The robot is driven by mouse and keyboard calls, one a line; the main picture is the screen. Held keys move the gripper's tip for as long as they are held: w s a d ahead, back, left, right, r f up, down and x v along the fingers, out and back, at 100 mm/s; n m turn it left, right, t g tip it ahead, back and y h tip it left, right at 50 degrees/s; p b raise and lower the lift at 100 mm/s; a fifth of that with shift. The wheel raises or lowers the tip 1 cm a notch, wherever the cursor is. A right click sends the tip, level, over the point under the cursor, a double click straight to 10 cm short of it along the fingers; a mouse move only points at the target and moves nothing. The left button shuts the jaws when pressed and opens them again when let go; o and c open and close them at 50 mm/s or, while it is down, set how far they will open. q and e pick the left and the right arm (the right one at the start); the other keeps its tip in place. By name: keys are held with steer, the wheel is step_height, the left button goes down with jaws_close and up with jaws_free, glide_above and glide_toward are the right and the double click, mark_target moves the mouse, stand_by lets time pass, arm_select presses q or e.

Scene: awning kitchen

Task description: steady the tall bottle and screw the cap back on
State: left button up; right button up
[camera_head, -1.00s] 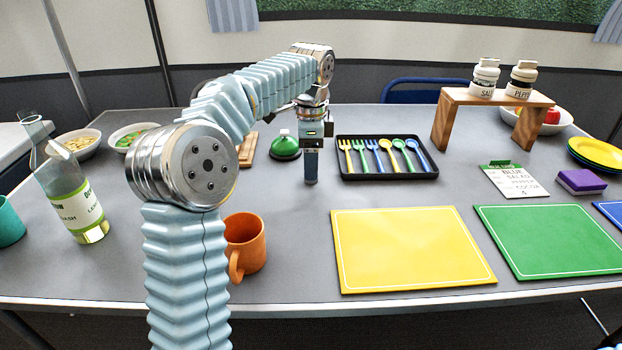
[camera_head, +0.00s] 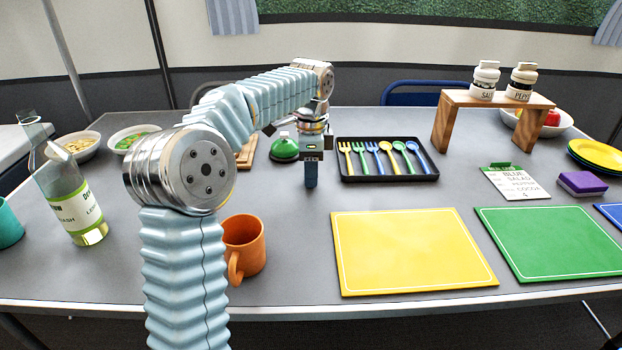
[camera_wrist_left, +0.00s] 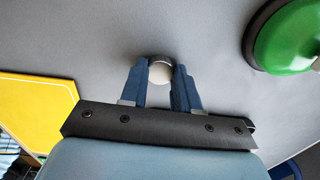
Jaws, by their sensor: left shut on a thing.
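The tall clear bottle (camera_head: 68,190) stands upright at the left of the table, with greenish liquid, a white and green label and no cap on its neck. My left gripper (camera_head: 311,184) points down beside the cutlery tray, well to the right of the bottle. In the left wrist view its blue fingers (camera_wrist_left: 160,85) are shut on a small round pale thing with a dark rim (camera_wrist_left: 160,71), which looks like the cap. In the head view the fingers hide this thing. My right gripper is not in view.
An orange mug (camera_head: 245,246) and two bowls (camera_head: 77,146) are near the bottle. A green domed thing (camera_head: 284,149) and a black cutlery tray (camera_head: 388,176) are near my gripper. Yellow (camera_head: 410,252) and green (camera_head: 555,241) mats lie right. The table between mug and gripper is clear.

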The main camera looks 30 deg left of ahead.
arm_select(q)
steer(key=shift+r, duration=0.45)
step_height(320, 180, up, 3)
steer(key=shift+s+d+f+p, duration=0.1)
steer(key=shift+d+p, duration=0.05)
steer(key=shift+p, duration=0.2)
steer(key=s+d+r, duration=0.7)
steer(key=s+r, duration=0.2)
steer(key=s, duration=0.2)
steer(key=shift+s+r+b, duration=0.15)
steer(key=shift+s+b, duration=0.2)
steer(key=shift+s, duration=0.05)
